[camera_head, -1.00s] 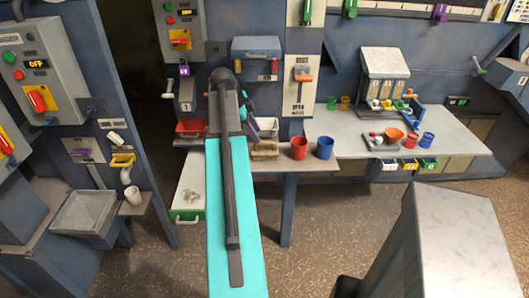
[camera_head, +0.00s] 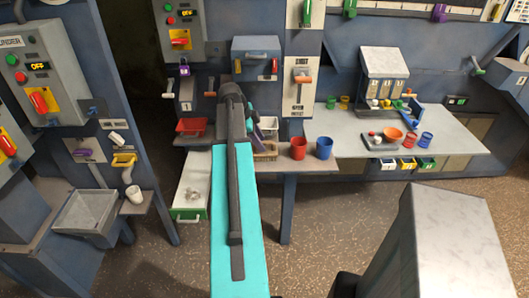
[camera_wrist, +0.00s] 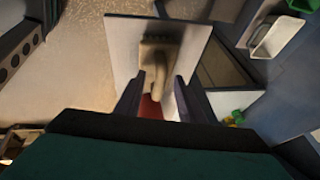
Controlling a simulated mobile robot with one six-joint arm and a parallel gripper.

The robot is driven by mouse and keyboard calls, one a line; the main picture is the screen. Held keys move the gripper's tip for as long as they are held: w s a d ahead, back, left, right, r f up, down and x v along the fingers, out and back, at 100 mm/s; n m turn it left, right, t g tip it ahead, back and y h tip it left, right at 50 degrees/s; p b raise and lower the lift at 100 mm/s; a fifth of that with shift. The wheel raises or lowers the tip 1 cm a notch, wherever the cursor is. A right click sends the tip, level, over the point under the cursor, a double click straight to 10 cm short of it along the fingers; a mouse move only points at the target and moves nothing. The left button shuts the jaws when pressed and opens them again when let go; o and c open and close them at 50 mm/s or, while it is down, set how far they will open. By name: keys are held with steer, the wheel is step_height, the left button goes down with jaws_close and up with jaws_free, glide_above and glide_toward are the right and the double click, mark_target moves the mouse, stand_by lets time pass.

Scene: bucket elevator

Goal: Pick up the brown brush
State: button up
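The brown brush (camera_wrist: 158,50) shows in the wrist view, with a tan block head at the top and a handle running down towards my gripper. It lies against a pale flat surface. My gripper (camera_wrist: 158,88) is open, its two dark fingers apart on either side of the lower handle. I cannot tell whether they touch it. In the head view the tan brush (camera_head: 265,154) is at the bench's left end, partly hidden by my arm; my fingertips are hard to make out there.
A red cup (camera_head: 298,149) and a blue cup (camera_head: 324,149) stand right of the brush. A red bin (camera_head: 191,127) is on the left and a white bin (camera_head: 269,124) is behind the brush. A grey wall panel rises behind.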

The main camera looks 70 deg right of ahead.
jaws_close()
steer(key=shift+r, duration=0.15)
stand_by(0.5)
steer(key=shift+r+b, duration=0.75)
steer(key=shift+r, duration=0.85)
steer(key=s+a+r+b, duration=0.1)
steer(key=s+a+b, duration=0.2)
steer(key=a, duration=1.2)
steer(key=shift+s+a+r, duration=0.2)
steer(key=shift+s+r, duration=0.05)
steer(key=shift+s, duration=0.4)
